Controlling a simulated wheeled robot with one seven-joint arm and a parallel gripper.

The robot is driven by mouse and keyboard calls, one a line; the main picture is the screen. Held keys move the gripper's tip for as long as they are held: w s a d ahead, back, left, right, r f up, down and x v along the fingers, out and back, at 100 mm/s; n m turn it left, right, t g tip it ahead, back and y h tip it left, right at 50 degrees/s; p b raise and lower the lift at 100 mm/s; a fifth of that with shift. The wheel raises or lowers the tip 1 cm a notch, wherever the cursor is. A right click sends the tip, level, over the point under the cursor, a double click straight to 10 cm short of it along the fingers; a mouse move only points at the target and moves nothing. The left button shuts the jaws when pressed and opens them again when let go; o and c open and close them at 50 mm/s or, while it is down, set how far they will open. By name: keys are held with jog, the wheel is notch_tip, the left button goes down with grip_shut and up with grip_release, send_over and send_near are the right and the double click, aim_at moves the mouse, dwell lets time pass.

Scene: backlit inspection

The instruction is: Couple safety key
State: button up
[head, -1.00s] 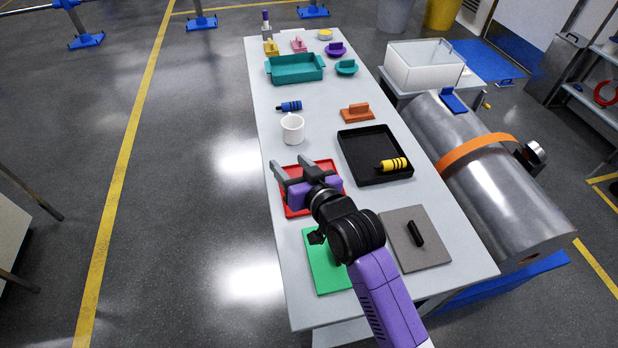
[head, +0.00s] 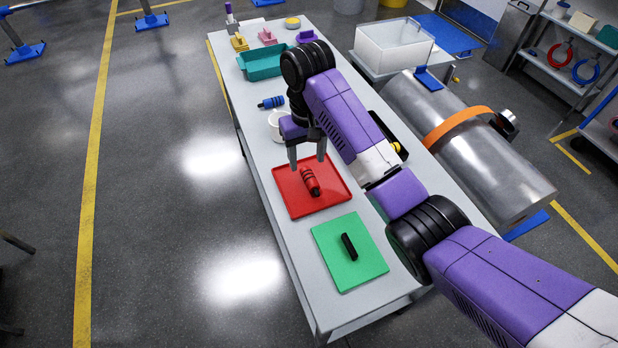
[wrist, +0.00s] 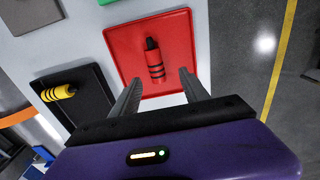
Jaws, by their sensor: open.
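A red cylindrical piece with dark bands (head: 310,182) lies on the red tray (head: 334,201); in the wrist view the piece (wrist: 155,66) has a black end. My gripper (head: 307,161) is open and empty, pointing down just above the tray near the piece. In the wrist view my fingers (wrist: 161,76) sit apart at its near end, and I see no contact. A similar blue piece (head: 271,102) lies farther back on the table. A yellow one (wrist: 60,92) lies on the black tray (wrist: 91,93). Which piece is the safety key I cannot tell.
A green plate with a black bar (head: 350,250) lies nearer me. A white mug (head: 277,122), a teal bin (head: 262,66) and small handled blocks stand behind. My arm hides much of the table's right side.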

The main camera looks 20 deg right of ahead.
aim_at(311, 178)
jog(key=shift+s+d+f, duration=0.1)
jog(key=shift+s+f, duration=0.1)
jog(key=shift+s, duration=0.05)
jog(key=shift+d+f+p, duration=0.15)
jog(key=shift+f+p, duration=0.25)
jog(key=shift+f, duration=1.5)
jog(key=shift+d+f+p, duration=0.15)
jog(key=shift+f+p, duration=0.25)
jog(key=shift+f, duration=1.45)
jog(key=shift+c, duration=0.2)
grip_shut()
